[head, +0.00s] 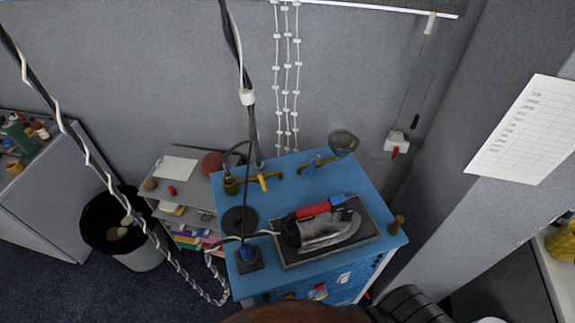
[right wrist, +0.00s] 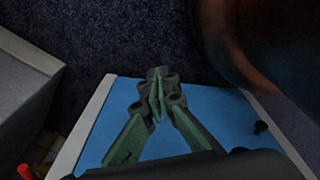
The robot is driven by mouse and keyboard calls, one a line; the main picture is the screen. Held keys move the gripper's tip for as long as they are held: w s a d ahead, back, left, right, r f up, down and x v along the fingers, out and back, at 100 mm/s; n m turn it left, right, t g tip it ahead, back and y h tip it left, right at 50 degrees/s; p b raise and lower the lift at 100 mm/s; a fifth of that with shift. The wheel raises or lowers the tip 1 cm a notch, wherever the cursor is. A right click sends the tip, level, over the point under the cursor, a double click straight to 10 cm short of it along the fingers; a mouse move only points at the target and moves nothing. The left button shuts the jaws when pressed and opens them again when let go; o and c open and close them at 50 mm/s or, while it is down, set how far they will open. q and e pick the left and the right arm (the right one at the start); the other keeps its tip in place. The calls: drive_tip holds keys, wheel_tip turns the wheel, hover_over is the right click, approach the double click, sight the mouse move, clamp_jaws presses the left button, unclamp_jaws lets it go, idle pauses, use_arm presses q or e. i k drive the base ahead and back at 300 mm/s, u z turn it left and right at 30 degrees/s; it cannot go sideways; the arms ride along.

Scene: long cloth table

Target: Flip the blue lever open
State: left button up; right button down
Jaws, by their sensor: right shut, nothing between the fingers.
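The blue lever (head: 312,164) is a small handle on a brass valve at the back of the blue cabinet top, right of the centre in the head view. A similar valve with a yellow lever (head: 263,180) stands to its left. My right gripper (right wrist: 157,95) shows in the right wrist view, its green-and-black fingers together and empty over a blue surface with pale edges. The blue lever is not seen in that view, and the gripper is apart from it. My left gripper is in neither view.
An iron with a red handle (head: 322,208) sits on a dark tray (head: 378,243) in the middle of the blue cabinet top (head: 238,196). A metal bowl (head: 343,141) is at the back right. A cord hangs from above. A black bin (head: 100,212) stands at left.

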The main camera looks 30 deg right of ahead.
sight(316, 159)
drive_tip(key=k, duration=0.9)
drive_tip(key=z, duration=0.8)
drive_tip(key=i, duration=0.5)
drive_tip(key=u, duration=0.05)
